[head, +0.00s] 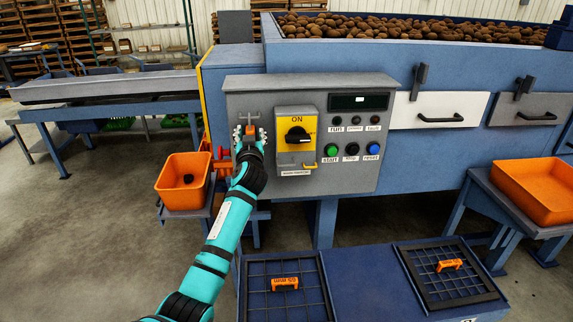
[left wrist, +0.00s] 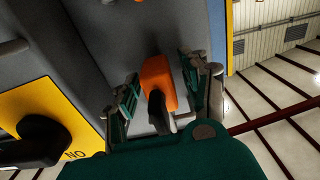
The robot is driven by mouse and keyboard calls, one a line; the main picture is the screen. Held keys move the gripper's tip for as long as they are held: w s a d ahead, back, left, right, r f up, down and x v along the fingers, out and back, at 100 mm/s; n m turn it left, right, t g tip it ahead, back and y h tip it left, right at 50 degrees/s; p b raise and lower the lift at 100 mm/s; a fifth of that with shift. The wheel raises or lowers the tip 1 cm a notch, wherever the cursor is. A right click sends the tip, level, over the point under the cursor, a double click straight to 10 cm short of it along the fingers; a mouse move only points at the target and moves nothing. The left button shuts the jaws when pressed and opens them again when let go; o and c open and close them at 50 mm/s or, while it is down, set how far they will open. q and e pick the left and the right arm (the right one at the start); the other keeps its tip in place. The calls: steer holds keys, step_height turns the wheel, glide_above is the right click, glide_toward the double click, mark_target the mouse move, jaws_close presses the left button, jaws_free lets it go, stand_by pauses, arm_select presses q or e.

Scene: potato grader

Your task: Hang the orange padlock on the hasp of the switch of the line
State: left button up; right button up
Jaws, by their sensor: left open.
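The orange padlock (left wrist: 157,82) shows in the left wrist view between the two fingers of my left gripper (left wrist: 160,88). A dark part sticks out in front of it. The fingers are open, one on each side of the padlock. In the head view my left gripper (head: 250,134) is at the left part of the grey control panel and mostly hides the padlock. The switch (head: 296,135) is a black knob on a yellow plate marked ON, just right of the gripper. A small yellow piece (head: 309,166), possibly the hasp, sits at the plate's lower edge. My right gripper is not in view.
Start, stop and reset buttons (head: 351,149) are right of the switch. An orange bin (head: 168,183) stands left of the panel, near red parts (head: 222,160). An orange tray (head: 513,207) stands at right. Below are dark grids with orange handles (head: 285,284).

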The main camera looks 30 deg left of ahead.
mark_target(250, 132)
arm_select(q)
jaws_close()
steer(key=shift+r, duration=0.15)
steer(key=shift+r+p, duration=0.75)
steer(key=shift+r, duration=0.2)
steer(key=shift+p+v, duration=0.75)
steer(key=shift+v, duration=1.7)
steer(key=shift+p+v, duration=0.4)
steer(key=shift+v, duration=1.7)
